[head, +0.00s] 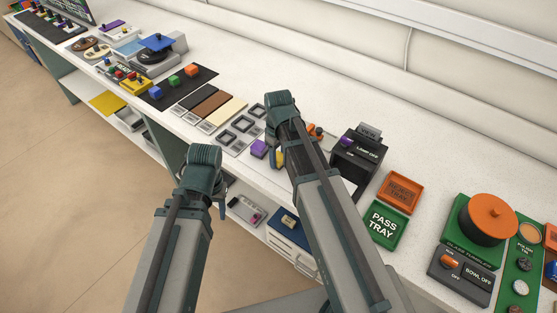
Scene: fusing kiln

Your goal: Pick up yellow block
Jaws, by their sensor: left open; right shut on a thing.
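The yellow block (279,159) shows as a small patch at the left edge of my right arm, next to a purple block (259,148) on the white counter. My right gripper (282,150) is shut on it, mostly hidden behind its own arm, so I cannot tell whether the block is clear of the counter. My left gripper (221,201) is open, largely hidden by its wrist, in front of the counter's edge.
Grey square frames (243,124) lie behind the purple block. A black machine (358,155) stands right of my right arm, with the green pass tray (389,226) and orange reject tray (400,188) beyond. A black mat (177,86) holds coloured blocks at left.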

